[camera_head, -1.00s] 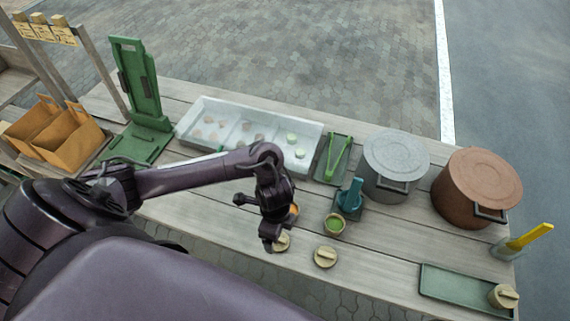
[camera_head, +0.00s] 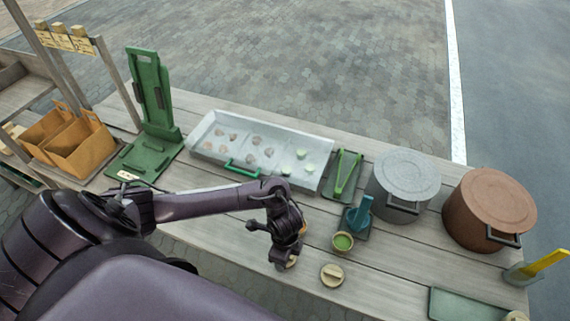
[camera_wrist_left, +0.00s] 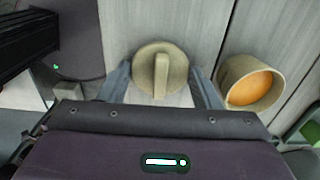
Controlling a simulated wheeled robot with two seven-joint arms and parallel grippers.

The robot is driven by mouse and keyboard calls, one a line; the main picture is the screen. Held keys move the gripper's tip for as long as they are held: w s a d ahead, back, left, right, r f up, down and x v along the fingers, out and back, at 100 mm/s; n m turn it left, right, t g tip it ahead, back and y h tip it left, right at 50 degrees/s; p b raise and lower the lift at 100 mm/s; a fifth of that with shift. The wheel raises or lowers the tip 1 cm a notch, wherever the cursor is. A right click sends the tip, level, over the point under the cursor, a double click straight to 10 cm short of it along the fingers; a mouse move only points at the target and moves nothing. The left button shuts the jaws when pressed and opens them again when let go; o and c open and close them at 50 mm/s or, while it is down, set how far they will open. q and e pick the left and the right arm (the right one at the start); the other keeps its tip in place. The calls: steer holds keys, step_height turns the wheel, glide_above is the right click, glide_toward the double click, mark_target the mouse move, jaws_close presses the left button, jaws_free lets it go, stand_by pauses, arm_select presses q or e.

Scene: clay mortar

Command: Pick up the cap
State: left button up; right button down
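A round beige cap (camera_wrist_left: 162,70) with a raised bar handle lies on the wooden table, seen from above in the left wrist view. My left gripper (camera_wrist_left: 163,92) is open, with one finger on each side of the cap and small gaps showing. In the head view the left gripper (camera_head: 284,264) is low over the table and hides most of this cap (camera_head: 292,262). A second, similar cap (camera_head: 332,275) lies to its right. A beige cup with orange content (camera_wrist_left: 252,84) stands right of the gripper in the wrist view. My right gripper is not in view.
A cup with green content (camera_head: 343,242) and a teal tool (camera_head: 358,215) stand to the right. A grey pot (camera_head: 405,178) and a brown pot (camera_head: 488,208) stand farther right.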

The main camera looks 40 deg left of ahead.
arm_select(q)
steer(key=c, duration=0.4)
steer(key=shift+o, duration=0.2)
